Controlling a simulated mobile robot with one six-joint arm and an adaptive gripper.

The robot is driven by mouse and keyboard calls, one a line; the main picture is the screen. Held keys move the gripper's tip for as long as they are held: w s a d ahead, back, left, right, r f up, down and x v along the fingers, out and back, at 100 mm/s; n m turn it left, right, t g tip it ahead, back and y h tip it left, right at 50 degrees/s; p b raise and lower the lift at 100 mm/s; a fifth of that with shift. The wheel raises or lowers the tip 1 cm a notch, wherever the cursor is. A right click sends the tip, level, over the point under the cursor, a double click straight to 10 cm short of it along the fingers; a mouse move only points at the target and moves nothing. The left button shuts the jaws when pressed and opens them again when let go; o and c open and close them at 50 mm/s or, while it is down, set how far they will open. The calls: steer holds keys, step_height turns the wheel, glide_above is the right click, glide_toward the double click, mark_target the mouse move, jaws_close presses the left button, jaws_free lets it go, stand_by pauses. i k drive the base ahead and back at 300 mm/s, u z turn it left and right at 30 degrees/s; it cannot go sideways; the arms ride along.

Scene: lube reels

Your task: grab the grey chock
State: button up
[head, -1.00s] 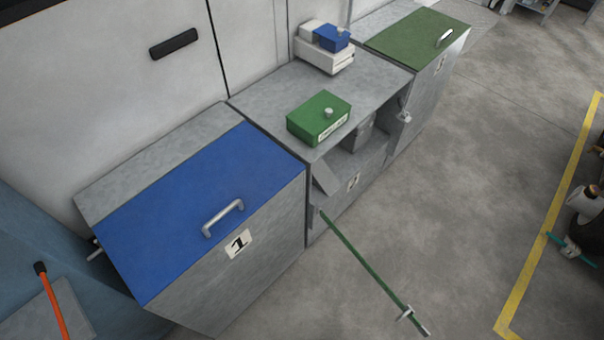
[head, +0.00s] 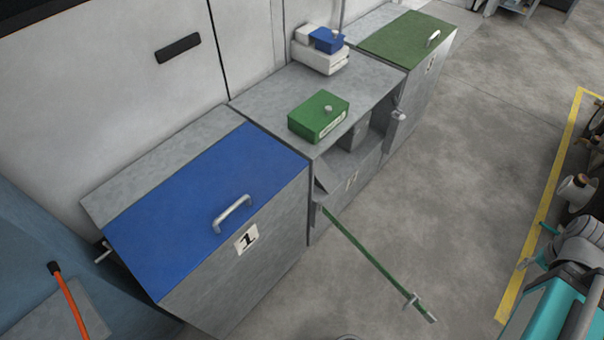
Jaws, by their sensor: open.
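The middle cabinet (head: 283,92) has an open front compartment. Inside it, partly in shadow, sits a small grey block (head: 358,133). A grey wedge-shaped piece (head: 321,180) shows at the opening's lower left corner. I cannot tell which of these is the grey chock, or whether the wedge is a loose piece or part of the cabinet. My gripper is not in view.
A green box (head: 318,117) and blue and white boxes (head: 322,50) stand on the cabinet. A blue-lidded bin (head: 200,205) is left, a green-lidded bin (head: 405,38) beyond. A green bar (head: 372,258) juts over the floor. Teal equipment (head: 550,305) is lower right.

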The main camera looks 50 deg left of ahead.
mark_target(325, 179)
steer(key=u, duration=1.7)
steer(key=k, duration=0.9)
steer(key=u, duration=0.05)
steer(key=i, duration=0.85)
